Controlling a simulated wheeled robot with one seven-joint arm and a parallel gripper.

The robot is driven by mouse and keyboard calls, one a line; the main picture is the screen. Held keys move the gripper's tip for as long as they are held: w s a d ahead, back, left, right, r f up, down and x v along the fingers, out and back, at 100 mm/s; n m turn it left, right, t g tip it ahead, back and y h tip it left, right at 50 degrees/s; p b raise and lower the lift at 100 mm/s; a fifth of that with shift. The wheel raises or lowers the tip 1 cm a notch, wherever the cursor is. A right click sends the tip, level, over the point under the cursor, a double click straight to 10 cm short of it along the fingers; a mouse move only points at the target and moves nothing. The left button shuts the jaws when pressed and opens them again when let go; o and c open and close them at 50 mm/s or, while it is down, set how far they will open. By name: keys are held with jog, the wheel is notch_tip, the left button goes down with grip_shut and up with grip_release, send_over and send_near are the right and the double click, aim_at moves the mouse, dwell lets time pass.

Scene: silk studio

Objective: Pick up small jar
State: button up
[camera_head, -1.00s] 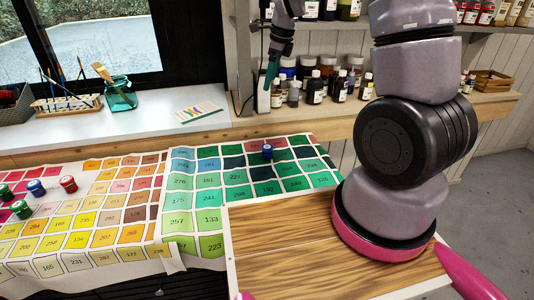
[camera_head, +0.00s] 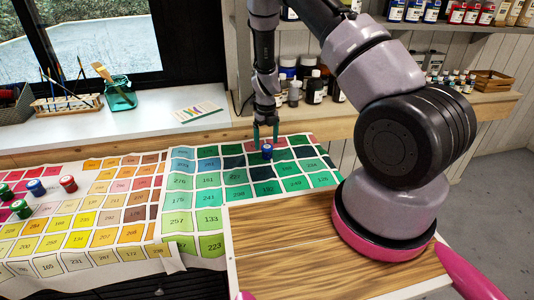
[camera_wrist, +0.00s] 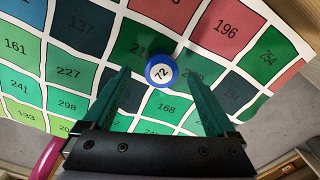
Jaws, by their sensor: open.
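A small blue jar (camera_head: 267,152) with a white-topped lid stands on the green part of the colour chart. In the wrist view the small jar (camera_wrist: 161,70) shows its lid marked 72, just beyond and between the fingertips. My gripper (camera_head: 266,128) is open and points down, its two teal fingers apart just behind and above the jar in the head view. In the wrist view my gripper (camera_wrist: 159,84) has nothing between its fingers that it grips. I cannot tell how high the fingertips are above the chart.
The numbered colour chart (camera_head: 175,255) covers the table, next to a bare wooden board (camera_head: 285,240). Several red, blue and green jars (camera_head: 36,187) stand at its left. A glass jar with brushes (camera_head: 121,98) is on the white sill. Bottles (camera_head: 315,90) line the shelf behind my arm.

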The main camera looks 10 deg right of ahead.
aim_at(267, 146)
notch_tip(267, 146, down, 5)
jog(key=shift+w+f, duration=0.1)
jog(key=shift+f, duration=0.05)
grip_shut()
